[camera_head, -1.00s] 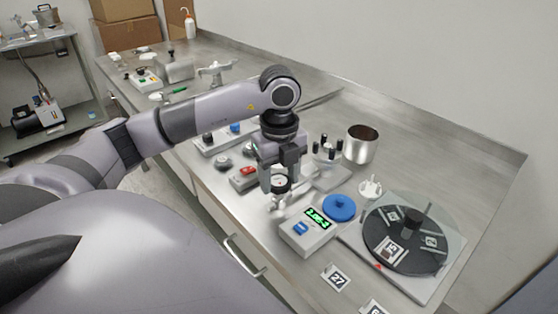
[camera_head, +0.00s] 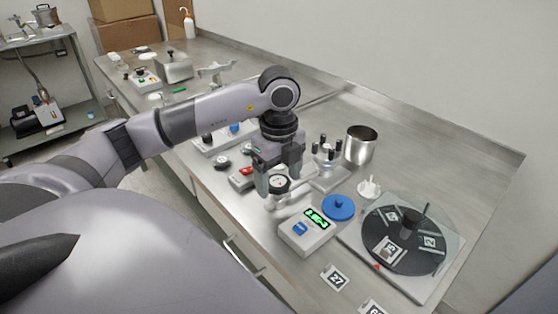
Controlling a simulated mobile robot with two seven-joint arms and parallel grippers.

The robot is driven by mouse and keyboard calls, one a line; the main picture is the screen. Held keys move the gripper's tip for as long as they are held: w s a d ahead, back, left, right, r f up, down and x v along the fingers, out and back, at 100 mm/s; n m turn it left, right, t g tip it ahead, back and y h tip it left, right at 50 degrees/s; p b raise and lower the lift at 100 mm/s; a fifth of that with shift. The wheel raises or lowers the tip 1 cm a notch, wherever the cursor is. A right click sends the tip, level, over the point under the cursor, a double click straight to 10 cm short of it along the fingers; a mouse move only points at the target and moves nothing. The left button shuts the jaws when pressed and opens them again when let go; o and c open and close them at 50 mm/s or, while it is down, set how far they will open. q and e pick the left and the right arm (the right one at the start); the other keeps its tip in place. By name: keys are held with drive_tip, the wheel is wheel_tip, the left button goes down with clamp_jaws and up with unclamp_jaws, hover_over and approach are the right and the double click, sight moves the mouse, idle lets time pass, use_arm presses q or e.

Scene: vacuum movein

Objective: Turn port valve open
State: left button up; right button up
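My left gripper (camera_head: 278,174) comes down from the wrist over the bench fittings, its two fingers apart. A small round dial gauge (camera_head: 280,183) shows between and just in front of the fingers; I cannot tell whether they touch it. A pale metal pipe fitting (camera_head: 274,202) lies just below the gauge. No part is clearly recognisable as the port valve; the gripper hides some of the fittings there. My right gripper is not in view.
A white box with a green display (camera_head: 307,232), a blue round lid (camera_head: 339,207), a white knob-like part (camera_head: 369,187) and a black turntable (camera_head: 405,240) stand to the right. A steel beaker (camera_head: 360,145) stands behind. The bench (camera_head: 450,160) is clear at the back right.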

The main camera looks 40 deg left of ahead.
sight(279, 182)
use_arm(q)
drive_tip(key=shift+r, duration=3.6)
